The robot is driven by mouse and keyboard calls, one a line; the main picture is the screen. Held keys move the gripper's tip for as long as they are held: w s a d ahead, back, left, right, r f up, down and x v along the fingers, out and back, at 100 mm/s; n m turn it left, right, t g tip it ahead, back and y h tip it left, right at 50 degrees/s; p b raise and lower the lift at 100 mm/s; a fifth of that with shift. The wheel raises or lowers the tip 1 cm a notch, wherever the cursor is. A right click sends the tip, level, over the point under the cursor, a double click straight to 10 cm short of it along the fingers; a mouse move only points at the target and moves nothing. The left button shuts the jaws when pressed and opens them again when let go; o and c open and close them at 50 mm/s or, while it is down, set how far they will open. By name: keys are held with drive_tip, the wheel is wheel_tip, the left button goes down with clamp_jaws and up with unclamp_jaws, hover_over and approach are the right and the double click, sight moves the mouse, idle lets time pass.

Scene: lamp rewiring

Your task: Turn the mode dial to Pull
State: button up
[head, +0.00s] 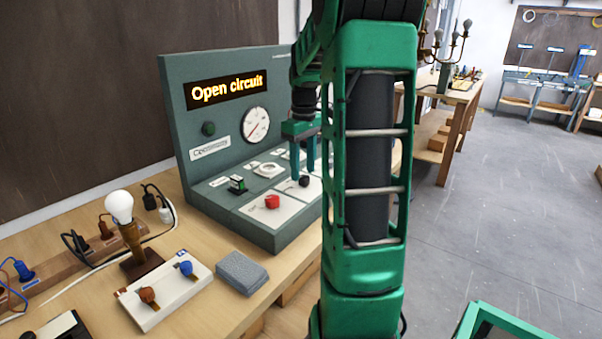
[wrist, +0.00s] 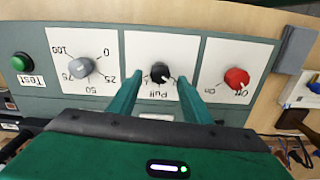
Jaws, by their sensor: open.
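The mode dial is a small black knob (wrist: 160,72) on a white plate in the wrist view, between a grey dial and a red one. The word "Pull" is printed upside down just below it in that view. A small pale mark shows on the knob's lower right, but its exact heading is hard to tell. In the head view the black dial (head: 305,181) sits on the console's sloped face. My gripper (wrist: 160,78) is open, its two green fingers on either side of the black knob with a gap showing. In the head view my gripper (head: 302,174) points down at the dial.
The console's display (head: 227,89) reads "Open circuit". The red knob (wrist: 236,78), grey numbered dial (wrist: 80,68) and green Test button (wrist: 20,62) flank the dial. A lamp with a bulb (head: 119,207) and a grey block (head: 242,271) stand on the bench.

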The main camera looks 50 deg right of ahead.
drive_tip(key=shift+f, duration=0.95)
